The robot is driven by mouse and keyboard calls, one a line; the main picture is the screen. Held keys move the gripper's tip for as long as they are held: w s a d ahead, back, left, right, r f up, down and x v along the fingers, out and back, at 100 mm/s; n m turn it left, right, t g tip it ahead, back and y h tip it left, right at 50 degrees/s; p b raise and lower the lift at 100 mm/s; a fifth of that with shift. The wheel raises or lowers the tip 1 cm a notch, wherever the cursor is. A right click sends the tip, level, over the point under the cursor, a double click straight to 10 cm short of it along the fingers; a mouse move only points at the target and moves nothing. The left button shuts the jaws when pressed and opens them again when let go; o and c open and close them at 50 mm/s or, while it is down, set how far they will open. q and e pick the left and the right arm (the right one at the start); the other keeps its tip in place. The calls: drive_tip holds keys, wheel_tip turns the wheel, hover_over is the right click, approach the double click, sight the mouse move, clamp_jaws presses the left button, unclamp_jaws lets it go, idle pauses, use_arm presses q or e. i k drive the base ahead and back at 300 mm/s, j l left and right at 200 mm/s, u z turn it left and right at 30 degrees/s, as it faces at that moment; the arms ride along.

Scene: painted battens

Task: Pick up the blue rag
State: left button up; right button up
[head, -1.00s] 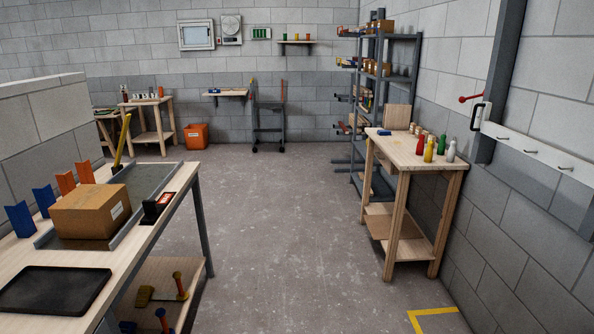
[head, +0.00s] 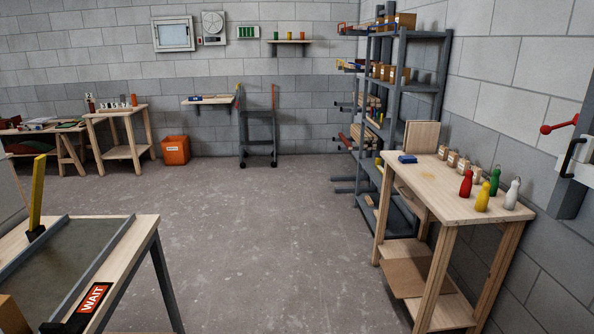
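A small blue item (head: 407,159), which looks like a folded rag, lies on the left rear part of the wooden table (head: 442,190) at the right. It is small in the picture, so I cannot make out its folds. Nothing covers it. Neither of my grippers is in the head view, and no gripper is near the blue item.
A workbench (head: 130,245) is at the left front. The floor (head: 250,230) between is clear.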

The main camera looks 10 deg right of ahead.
sight(410, 158)
drive_tip(key=i+z, duration=0.1)
drive_tip(key=i, duration=0.55)
drive_tip(key=i+j+z, duration=0.1)
drive_tip(key=i, duration=0.5)
drive_tip(key=i+j+z, duration=0.1)
drive_tip(key=i, duration=0.5)
drive_tip(key=i+j+z, duration=0.15)
drive_tip(key=i+z, duration=0.25)
drive_tip(key=i+j+z, duration=0.25)
drive_tip(key=z, duration=0.15)
drive_tip(key=i+j+z, duration=0.3)
drive_tip(key=z, duration=0.15)
drive_tip(key=i+j+z, duration=0.2)
drive_tip(key=j+z, duration=0.2)
drive_tip(key=i+j+z, duration=0.15)
drive_tip(key=j+z, duration=0.25)
drive_tip(key=j, duration=0.2)
